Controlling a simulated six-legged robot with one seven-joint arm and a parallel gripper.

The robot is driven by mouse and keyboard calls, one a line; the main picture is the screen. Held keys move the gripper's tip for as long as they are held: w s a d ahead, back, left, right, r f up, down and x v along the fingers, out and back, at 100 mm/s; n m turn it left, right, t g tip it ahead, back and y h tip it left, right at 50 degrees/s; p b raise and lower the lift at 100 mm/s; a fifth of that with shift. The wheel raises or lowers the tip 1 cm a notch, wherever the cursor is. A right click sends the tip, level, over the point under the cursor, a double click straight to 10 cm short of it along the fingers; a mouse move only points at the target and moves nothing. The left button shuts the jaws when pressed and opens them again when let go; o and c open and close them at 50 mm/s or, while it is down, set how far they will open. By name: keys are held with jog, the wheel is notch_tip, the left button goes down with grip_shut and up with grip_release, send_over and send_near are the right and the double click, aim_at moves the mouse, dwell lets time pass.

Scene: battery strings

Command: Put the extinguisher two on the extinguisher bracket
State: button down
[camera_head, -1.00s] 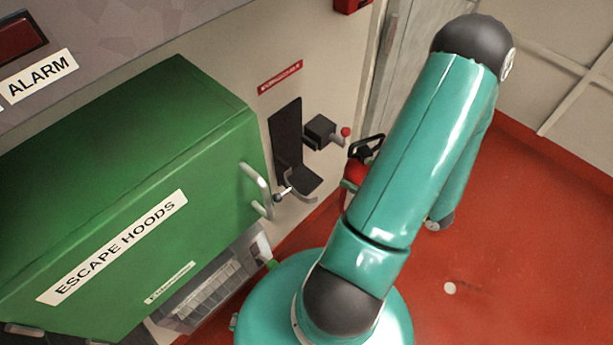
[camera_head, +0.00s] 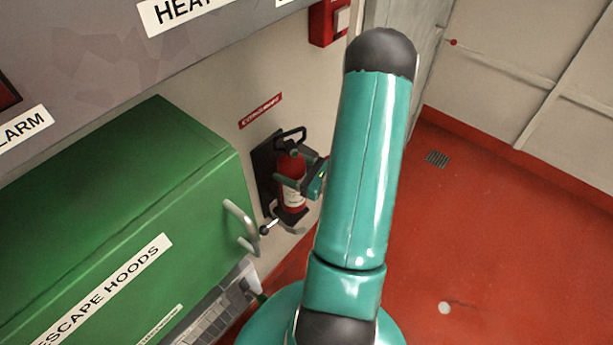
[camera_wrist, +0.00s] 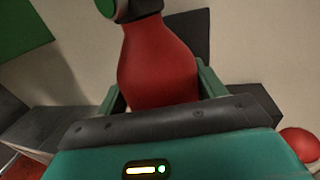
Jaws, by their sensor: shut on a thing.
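The red fire extinguisher (camera_head: 291,170) with a black handle and white label stands upright at the dark wall bracket (camera_head: 263,160). Its base is over or on the bracket's lower shelf; I cannot tell whether it touches. My gripper (camera_head: 287,183) is shut around the extinguisher's body from the right. In the wrist view the red extinguisher body (camera_wrist: 158,70) sits between the green fingers, with the dark back plate (camera_wrist: 187,35) behind it. My arm hides what lies right of the gripper.
The green escape hoods cabinet (camera_head: 120,200) with a metal handle (camera_head: 240,225) juts out left of the bracket. A red box (camera_head: 328,22) is on the wall above. A red ball-ended part (camera_wrist: 300,144) shows at the wrist view's lower right. The red floor at right is open.

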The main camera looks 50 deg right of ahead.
jog(key=w+f, duration=0.3)
jog(key=f, duration=0.3)
jog(key=shift+f, duration=0.35)
dwell(0.3)
jog(key=shift+w+f, duration=0.1)
jog(key=shift+f, duration=0.05)
jog(key=shift+c, duration=1)
grip_release()
jog(key=shift+f, duration=0.1)
jog(key=v, duration=1.2)
